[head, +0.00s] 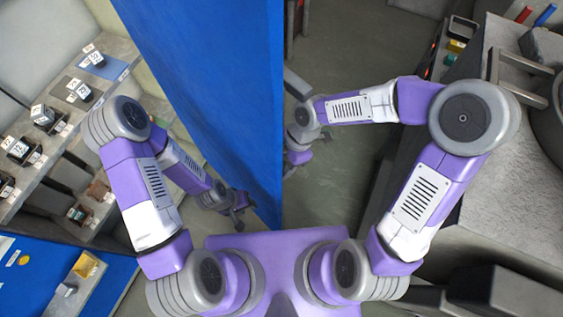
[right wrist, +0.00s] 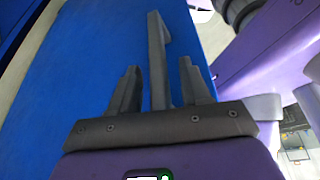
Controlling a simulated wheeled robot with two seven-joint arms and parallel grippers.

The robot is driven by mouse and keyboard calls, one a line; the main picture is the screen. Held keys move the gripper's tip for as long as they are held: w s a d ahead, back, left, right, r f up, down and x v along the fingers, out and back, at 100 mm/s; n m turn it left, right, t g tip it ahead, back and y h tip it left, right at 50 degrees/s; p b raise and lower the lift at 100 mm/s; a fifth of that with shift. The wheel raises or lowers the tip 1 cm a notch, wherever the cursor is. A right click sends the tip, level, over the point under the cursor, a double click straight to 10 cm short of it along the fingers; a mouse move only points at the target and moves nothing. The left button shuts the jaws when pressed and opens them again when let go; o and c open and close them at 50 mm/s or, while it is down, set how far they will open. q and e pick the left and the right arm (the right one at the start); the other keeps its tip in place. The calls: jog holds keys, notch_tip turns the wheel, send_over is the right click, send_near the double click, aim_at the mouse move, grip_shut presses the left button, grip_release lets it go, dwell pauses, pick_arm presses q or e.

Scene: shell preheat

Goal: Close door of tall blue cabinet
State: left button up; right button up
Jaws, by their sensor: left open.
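The tall blue door panel (head: 215,80) runs from the top of the head view down between my two arms, standing away from the shelving. My left gripper (head: 240,212) is open and empty, low on the left of the panel by its lower edge. My right gripper (head: 297,157) is on the panel's other side, partly hidden by its edge. In the right wrist view, the blue panel (right wrist: 85,60) fills the left and middle. A grey bar handle (right wrist: 158,60) stands between the spread fingers of my right gripper (right wrist: 160,90), with narrow gaps on both sides.
Grey shelving (head: 95,45) with small labelled boxes stands at left. A blue surface (head: 30,275) lies at lower left. A grey counter (head: 520,190) with dark fittings is at right, close to my right arm. Grey floor (head: 345,45) is open between panel and counter.

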jog(key=p+v, duration=0.1)
jog(key=v, duration=0.6)
jog(key=shift+r+p, duration=0.25)
jog(key=shift+p, duration=0.15)
